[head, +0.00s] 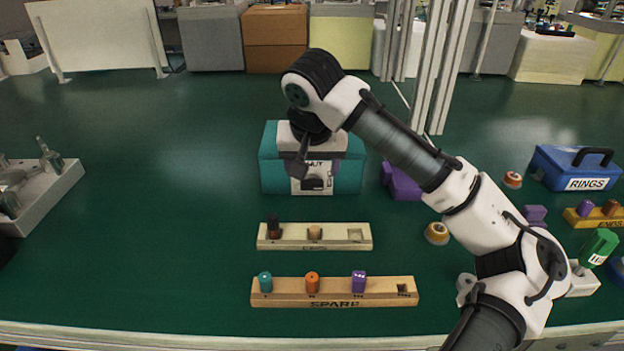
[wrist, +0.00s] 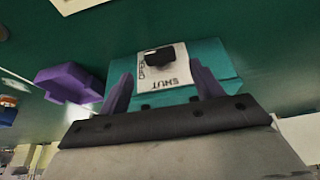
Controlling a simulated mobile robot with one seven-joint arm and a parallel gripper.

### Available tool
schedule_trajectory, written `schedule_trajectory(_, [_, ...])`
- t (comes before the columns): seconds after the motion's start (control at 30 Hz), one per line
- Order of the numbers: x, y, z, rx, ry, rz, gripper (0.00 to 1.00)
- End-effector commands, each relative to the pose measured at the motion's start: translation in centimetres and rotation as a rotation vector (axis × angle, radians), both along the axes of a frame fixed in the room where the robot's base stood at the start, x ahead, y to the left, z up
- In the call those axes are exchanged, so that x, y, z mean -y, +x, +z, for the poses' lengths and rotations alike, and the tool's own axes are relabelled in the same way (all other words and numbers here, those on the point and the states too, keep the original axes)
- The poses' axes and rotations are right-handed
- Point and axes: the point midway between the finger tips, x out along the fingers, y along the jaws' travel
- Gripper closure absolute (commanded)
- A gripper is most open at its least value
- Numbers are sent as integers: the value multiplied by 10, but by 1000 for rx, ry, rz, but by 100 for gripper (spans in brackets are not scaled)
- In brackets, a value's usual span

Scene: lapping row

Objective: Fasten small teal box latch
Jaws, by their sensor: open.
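The small teal box (head: 277,172) stands on the green bench in the middle of the head view, its lid looking down flat. Its front carries a white label, on which "SHUT" and another, partly legible word show in the wrist view. A black latch (wrist: 160,57) sits on this label; in the head view the latch (head: 314,183) is small and dark. My gripper (wrist: 163,85) is open, with its two purple fingers apart, one on each side of the label. I see nothing between them but the box front behind. Whether the fingers touch the box I cannot tell.
Two wooden peg rails (head: 285,243) (head: 278,299) lie in front of the box. A purple block (head: 401,182) stands close to its right. A blue RINGS box (head: 562,163) is farther right, a grey fixture (head: 42,195) far left. The bench left of the teal box is clear.

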Motion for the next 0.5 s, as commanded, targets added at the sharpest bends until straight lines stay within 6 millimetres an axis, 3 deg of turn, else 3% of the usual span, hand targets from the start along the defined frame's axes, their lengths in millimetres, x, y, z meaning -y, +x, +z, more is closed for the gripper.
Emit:
schedule_trajectory(0.2, [0,12,-31,0,-1,1,35])
schedule_trajectory(0.5, [0,17,-41,2,-1,1,35])
